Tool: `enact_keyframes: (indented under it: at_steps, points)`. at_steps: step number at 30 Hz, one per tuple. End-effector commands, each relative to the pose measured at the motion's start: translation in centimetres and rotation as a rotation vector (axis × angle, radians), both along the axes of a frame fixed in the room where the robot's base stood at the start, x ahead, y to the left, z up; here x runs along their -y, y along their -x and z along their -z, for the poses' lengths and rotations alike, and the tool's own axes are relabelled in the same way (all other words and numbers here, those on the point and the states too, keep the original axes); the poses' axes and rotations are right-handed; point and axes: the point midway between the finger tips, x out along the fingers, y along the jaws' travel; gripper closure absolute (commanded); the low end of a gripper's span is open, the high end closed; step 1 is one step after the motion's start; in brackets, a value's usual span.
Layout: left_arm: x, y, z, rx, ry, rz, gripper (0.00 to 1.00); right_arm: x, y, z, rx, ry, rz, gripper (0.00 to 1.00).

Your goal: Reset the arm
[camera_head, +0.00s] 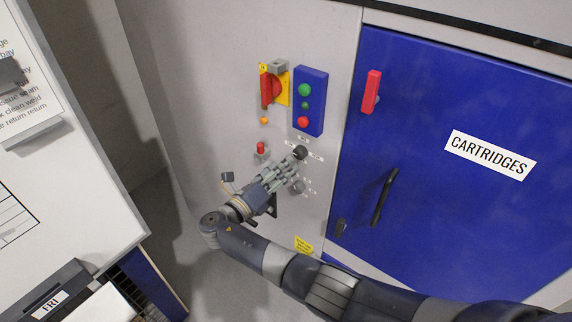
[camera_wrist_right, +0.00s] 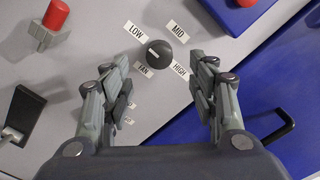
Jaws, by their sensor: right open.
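My right gripper (camera_head: 288,173) is at the grey machine panel (camera_head: 225,130), its arm coming in from the lower right. In the right wrist view the gripper (camera_wrist_right: 164,72) is open, with two jointed fingers apart and nothing between them. A round black knob (camera_wrist_right: 159,53) lies just beyond the fingertips, between their lines; I see no contact. Labels LOW, MID, HIGH and FAN surround it, and a pale mark shows on its left part. The knob also shows in the head view (camera_head: 300,152). A second knob (camera_head: 298,187) sits below it, beside the fingers. My left gripper is not in view.
Above are a red rotary handle (camera_head: 270,89) on a yellow plate and a blue box (camera_head: 310,101) with green and red buttons. A red-topped switch (camera_head: 260,149) is left of the knob. A blue CARTRIDGES door (camera_head: 440,210) with a black handle (camera_head: 384,197) stands right.

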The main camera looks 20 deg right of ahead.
Motion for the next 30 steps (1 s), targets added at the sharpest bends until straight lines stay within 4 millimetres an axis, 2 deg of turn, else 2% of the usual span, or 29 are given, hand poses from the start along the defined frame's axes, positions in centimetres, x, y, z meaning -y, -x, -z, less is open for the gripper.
enact_keyframes:
  at_steps: [13,15,17,20,23,24,26,27,29,30]
  points:
    - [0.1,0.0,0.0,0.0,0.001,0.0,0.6,0.0,0.0,0.1,0.0,-0.002,0.0,0.46]
    - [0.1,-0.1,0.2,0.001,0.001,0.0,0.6,0.1,0.1,0.9,-0.006,-0.015,-0.001,0.46]
    - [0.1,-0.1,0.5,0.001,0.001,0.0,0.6,0.4,0.3,2.7,-0.013,-0.049,-0.007,0.46]
    - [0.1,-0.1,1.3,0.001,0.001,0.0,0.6,1.3,1.2,7.9,-0.03,-0.157,-0.013,0.46]
    - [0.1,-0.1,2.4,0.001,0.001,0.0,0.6,2.3,2.9,15.0,-0.044,-0.325,-0.004,0.46]
    - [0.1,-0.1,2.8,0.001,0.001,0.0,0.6,2.6,3.9,18.0,-0.047,-0.401,0.008,0.46]
    - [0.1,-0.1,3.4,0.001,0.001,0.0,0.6,3.1,5.5,22.3,-0.047,-0.513,0.033,0.46]
    - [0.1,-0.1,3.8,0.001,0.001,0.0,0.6,3.4,6.8,25.2,-0.045,-0.589,0.057,0.46]
    - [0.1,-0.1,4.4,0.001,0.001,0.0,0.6,3.7,8.9,29.3,-0.036,-0.704,0.102,0.46]
    - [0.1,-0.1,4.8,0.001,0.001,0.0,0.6,3.9,10.4,32.0,-0.029,-0.78,0.137,0.46]
